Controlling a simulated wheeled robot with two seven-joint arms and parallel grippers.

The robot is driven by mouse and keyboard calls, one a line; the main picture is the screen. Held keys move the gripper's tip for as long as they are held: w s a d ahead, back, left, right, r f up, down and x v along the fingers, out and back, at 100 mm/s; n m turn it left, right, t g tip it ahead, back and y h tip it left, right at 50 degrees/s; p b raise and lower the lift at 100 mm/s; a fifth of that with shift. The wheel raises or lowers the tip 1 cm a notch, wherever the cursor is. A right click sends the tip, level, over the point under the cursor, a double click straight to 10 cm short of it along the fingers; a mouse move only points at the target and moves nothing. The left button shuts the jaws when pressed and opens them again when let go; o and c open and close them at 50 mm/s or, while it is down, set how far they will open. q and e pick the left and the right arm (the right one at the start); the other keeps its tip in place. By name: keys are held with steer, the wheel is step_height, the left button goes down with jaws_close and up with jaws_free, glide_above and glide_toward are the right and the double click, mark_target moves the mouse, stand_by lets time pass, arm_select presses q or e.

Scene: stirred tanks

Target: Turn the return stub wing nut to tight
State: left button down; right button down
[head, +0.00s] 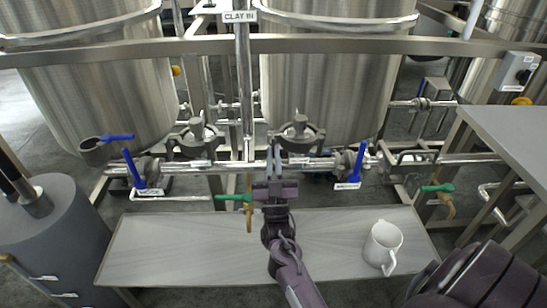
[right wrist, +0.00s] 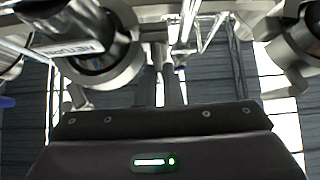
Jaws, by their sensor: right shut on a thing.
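My right gripper (head: 274,152) reaches up from the bottom centre to the horizontal steel pipe (head: 230,166) below the tanks. Its narrow fingers are shut on a small part at the pipe, at the place of the return stub wing nut. The fingers hide that part, so its shape and angle cannot be made out. My left gripper is not in view.
Blue-handled valves (head: 136,168) (head: 357,162) stand left and right along the pipe, with a green-handled valve (head: 233,198) close left of my gripper. Much of the bench is bare. Tanks (head: 325,85) rise behind.

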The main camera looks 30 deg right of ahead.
steer(key=shift+d+r, duration=0.15)
steer(key=shift+r, duration=0.3)
steer(key=c, duration=1.8)
jaws_free()
steer(key=o, duration=0.3)
steer(key=shift+w+f, duration=0.15)
steer(key=shift+f, duration=0.15)
steer(key=shift+f, duration=0.1)
